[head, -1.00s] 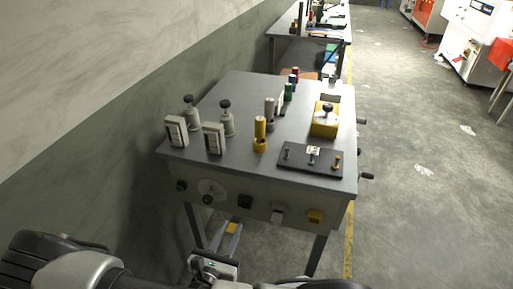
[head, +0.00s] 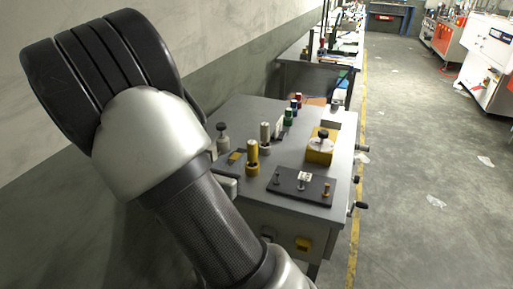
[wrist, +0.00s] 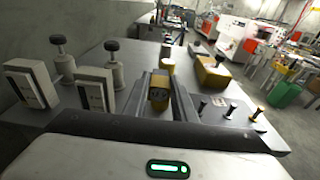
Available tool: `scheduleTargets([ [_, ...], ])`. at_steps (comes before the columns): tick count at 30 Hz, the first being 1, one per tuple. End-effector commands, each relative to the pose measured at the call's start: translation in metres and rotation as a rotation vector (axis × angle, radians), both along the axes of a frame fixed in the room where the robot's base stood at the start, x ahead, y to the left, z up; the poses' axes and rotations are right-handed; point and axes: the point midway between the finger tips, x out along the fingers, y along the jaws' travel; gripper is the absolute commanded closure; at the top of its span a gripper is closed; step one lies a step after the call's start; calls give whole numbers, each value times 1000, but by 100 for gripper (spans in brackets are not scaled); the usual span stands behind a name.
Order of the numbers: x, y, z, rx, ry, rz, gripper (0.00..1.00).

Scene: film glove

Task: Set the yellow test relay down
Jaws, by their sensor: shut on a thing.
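The yellow test relay (wrist: 159,98) is a small yellow block with a dark front face. My gripper (wrist: 160,90) is shut on it, one finger on each side, in the middle of the wrist view. In the head view a small yellow patch (head: 235,157), seemingly the relay, shows just right of my arm, which hides most of the gripper. The relay is over the grey bench top (head: 240,112), short of a yellow cylinder (head: 252,157). I cannot tell whether it touches the surface.
Right of the gripper is a black plate with posts (head: 300,185). Behind it stands a yellow box with a black knob (head: 319,150). Two white meters (wrist: 96,90) (wrist: 32,84) and knobbed posts (wrist: 60,58) stand left. Coloured cylinders (head: 289,117) line the back.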

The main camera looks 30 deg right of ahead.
Motion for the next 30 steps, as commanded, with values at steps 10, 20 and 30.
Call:
scheduleTargets([
  [10, 0, -2, -56, -3, 2, -1, 100],
  [20, 0, -2, -93, -3, 3, 0, 100],
  [30, 0, -1, -97, -1, 0, -1, 100],
])
